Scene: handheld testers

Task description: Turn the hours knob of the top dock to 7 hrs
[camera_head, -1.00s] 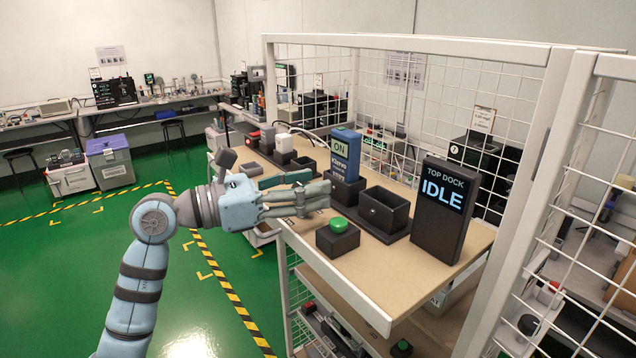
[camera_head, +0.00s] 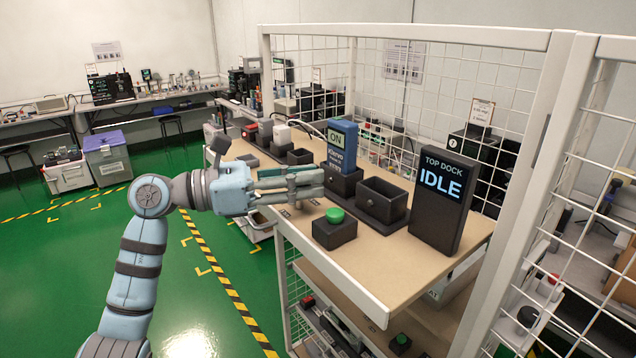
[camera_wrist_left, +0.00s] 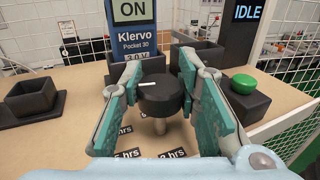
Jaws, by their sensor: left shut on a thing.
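The hours knob (camera_wrist_left: 160,98) is a black round cap on a pale post, with a white pointer line on top that lies roughly crosswise, near level in the left wrist view. My left gripper (camera_wrist_left: 162,92) is shut on it, with one teal-padded finger at each side. In the head view the left gripper (camera_head: 318,183) hides the knob. Printed hrs labels (camera_wrist_left: 170,154) lie around the post; several are partly hidden, so I cannot read the pointed-at value. The top dock display (camera_head: 440,190) reads IDLE. My right gripper is not in view.
A blue Klervo tester (camera_head: 342,145) reading ON stands in a dock cradle behind the knob. An empty black cradle (camera_head: 382,202) is beside it. A green button (camera_head: 334,215) on a black box is near the shelf front. White wire mesh (camera_head: 470,90) closes the back.

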